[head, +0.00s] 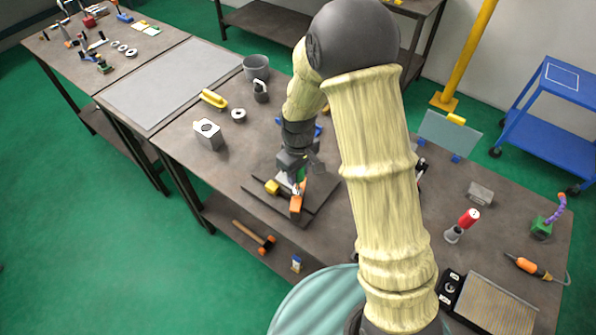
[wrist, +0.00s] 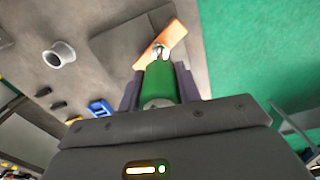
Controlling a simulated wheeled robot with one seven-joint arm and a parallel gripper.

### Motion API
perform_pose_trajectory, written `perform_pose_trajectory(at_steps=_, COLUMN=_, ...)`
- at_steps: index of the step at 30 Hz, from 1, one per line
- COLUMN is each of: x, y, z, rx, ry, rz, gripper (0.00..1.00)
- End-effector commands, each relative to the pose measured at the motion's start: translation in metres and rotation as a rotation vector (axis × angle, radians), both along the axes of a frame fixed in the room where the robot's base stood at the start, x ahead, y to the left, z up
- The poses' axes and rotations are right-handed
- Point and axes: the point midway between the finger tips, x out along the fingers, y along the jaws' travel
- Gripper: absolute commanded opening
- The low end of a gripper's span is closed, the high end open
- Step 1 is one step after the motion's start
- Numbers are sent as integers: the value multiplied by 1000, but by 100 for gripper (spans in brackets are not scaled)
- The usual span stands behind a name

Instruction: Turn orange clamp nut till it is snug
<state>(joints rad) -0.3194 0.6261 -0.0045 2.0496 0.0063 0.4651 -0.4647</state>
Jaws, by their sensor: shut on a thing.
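My gripper (head: 297,168) is low over a dark base plate (head: 322,190) on the workbench. The wrist view shows my gripper (wrist: 159,80) shut on a green cylinder (wrist: 160,88), one finger on each side of it. An orange bar-shaped piece, seemingly the clamp nut (wrist: 172,40), lies just beyond the fingertips, with a small shiny metal part at its near end. My gripper hides much of the fixture, and I cannot tell how tight the nut is.
A red-topped tool (head: 462,225) stands to the right. The bench's front edge is close to the base plate.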

Motion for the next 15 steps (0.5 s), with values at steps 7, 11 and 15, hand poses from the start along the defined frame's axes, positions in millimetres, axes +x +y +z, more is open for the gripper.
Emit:
perform_pose_trajectory(at_steps=7, x=0, y=0, z=0, rx=0, ry=0, rz=-99, gripper=0)
perform_pose_trajectory(at_steps=11, x=0, y=0, z=0, rx=0, ry=0, rz=-100, gripper=0)
perform_pose_trajectory(at_steps=15, x=0, y=1, z=1, rx=0, ry=0, rz=-182, gripper=0)
